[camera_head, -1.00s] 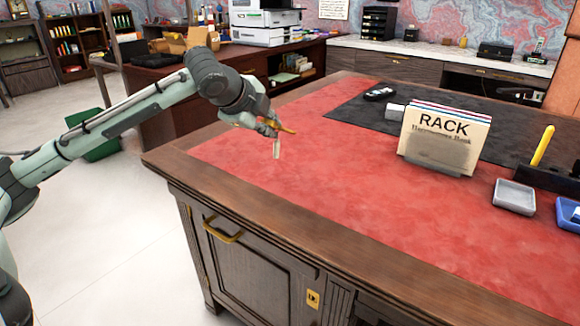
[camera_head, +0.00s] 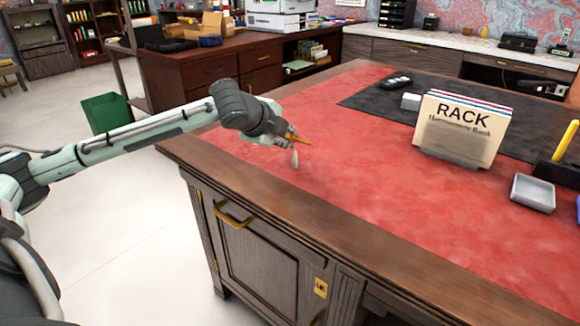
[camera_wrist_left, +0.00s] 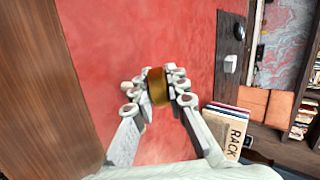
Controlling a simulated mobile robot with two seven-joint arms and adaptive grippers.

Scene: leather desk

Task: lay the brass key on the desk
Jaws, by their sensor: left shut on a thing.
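The brass key (camera_head: 302,140) is in my left gripper (camera_head: 291,139), over the left part of the desk's red leather top (camera_head: 370,185). A pale tag (camera_head: 294,158) hangs below the key. I cannot tell whether the tag touches the leather. In the left wrist view the brass key (camera_wrist_left: 156,84) is between the fingertips of my left gripper (camera_wrist_left: 157,88), which is shut on it, with red leather beneath. The fingers hide part of the key. My right gripper is not in view.
A letter rack (camera_head: 463,130) stands on the desk, with a grey tray (camera_head: 533,192) to its right. A black mat (camera_head: 440,105) lies behind, with a dark handset (camera_head: 396,81) and a small white block (camera_head: 411,101). The leather around the key is clear.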

